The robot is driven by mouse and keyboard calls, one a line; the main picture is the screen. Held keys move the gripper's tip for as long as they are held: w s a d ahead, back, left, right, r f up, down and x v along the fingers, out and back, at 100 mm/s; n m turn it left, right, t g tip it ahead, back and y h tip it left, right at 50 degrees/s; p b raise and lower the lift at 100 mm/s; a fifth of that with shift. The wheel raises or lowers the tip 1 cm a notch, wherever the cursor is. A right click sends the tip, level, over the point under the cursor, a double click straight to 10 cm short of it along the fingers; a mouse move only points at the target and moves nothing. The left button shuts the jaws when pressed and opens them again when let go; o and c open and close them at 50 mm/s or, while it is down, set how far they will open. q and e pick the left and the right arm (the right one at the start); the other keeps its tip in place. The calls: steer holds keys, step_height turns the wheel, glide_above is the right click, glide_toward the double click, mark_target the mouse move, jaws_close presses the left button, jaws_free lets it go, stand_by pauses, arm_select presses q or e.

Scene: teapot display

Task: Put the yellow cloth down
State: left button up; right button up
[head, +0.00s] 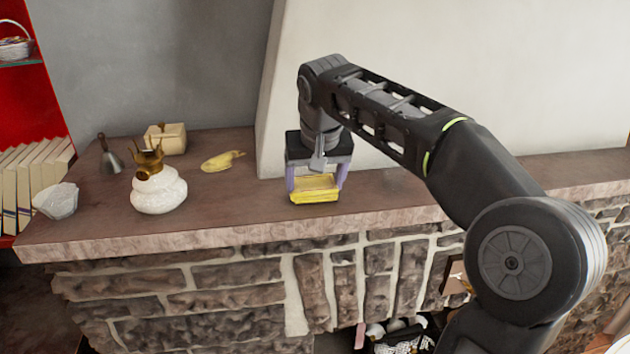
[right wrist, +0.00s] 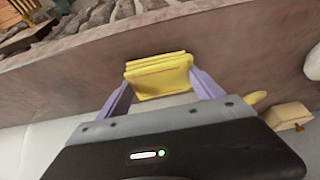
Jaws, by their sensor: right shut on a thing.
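The yellow cloth (head: 315,196) looks like a folded, layered block. It is between the purple fingers of my right gripper (head: 316,184), which is shut on it. In the head view the cloth is at or just above the mantel shelf (head: 235,212), near its front edge; I cannot tell if it touches. In the right wrist view the cloth (right wrist: 158,73) sits between both fingertips (right wrist: 160,88), with the shelf surface behind it. My left gripper is not in view.
Left of the cloth stand a white teapot-like pot (head: 158,192) with a gold top, a yellow banana-like object (head: 222,161), a cream box (head: 166,138), a dark bell (head: 110,157) and a pale crumpled object (head: 56,201).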

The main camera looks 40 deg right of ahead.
steer(key=shift+f, duration=0.25)
steer(key=shift+f, duration=0.15)
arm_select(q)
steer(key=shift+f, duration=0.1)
arm_select(e)
steer(key=o, duration=1.3)
steer(key=shift+o, duration=0.2)
steer(key=shift+r, duration=0.25)
